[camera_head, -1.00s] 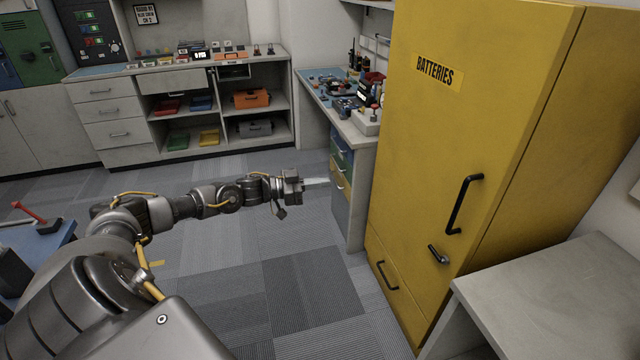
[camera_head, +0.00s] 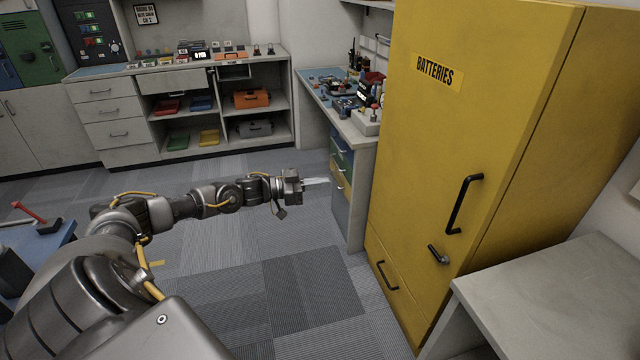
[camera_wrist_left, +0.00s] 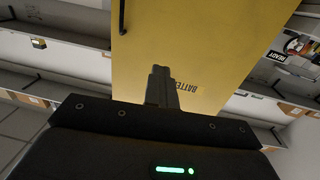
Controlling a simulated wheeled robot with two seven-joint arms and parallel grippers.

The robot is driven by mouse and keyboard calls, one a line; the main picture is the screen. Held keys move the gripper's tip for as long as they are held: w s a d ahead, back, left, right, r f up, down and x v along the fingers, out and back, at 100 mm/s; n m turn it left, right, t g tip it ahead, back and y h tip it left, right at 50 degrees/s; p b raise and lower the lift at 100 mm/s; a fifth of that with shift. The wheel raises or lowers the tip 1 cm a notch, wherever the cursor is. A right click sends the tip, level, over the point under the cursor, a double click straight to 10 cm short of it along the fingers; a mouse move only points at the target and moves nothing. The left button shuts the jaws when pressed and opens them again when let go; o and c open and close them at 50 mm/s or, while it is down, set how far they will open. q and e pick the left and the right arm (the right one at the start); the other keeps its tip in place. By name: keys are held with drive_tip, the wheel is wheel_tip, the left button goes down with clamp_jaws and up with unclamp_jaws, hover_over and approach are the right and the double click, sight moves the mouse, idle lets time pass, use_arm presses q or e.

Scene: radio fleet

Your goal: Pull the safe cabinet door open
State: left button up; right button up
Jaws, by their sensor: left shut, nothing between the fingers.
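The yellow cabinet (camera_head: 455,130) marked "BATTERIES" stands at the right in the head view, its door closed. A black upright bar handle (camera_head: 463,204) is on its door, with a small dark latch handle (camera_head: 438,254) below it. A lower panel has another black handle (camera_head: 387,276). My left gripper (camera_head: 318,181) is shut and empty, left of the cabinet and apart from it. In the left wrist view the shut fingers (camera_wrist_left: 161,88) show in front of the yellow cabinet (camera_wrist_left: 205,45), with a black handle (camera_wrist_left: 122,15) at the top. My right gripper is not in view.
A grey table (camera_head: 560,300) stands against the cabinet's right front. A workbench (camera_head: 350,125) with tools and drawers is behind my left gripper. A blue-topped table (camera_head: 40,255) with a red-handled tool is at left. The carpeted floor between is clear.

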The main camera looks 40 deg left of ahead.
use_arm(q)
drive_tip(key=o, duration=0.7)
drive_tip(key=shift+b+v, duration=0.95)
drive_tip(key=shift+v, duration=4.5)
drive_tip(key=shift+d, duration=0.1)
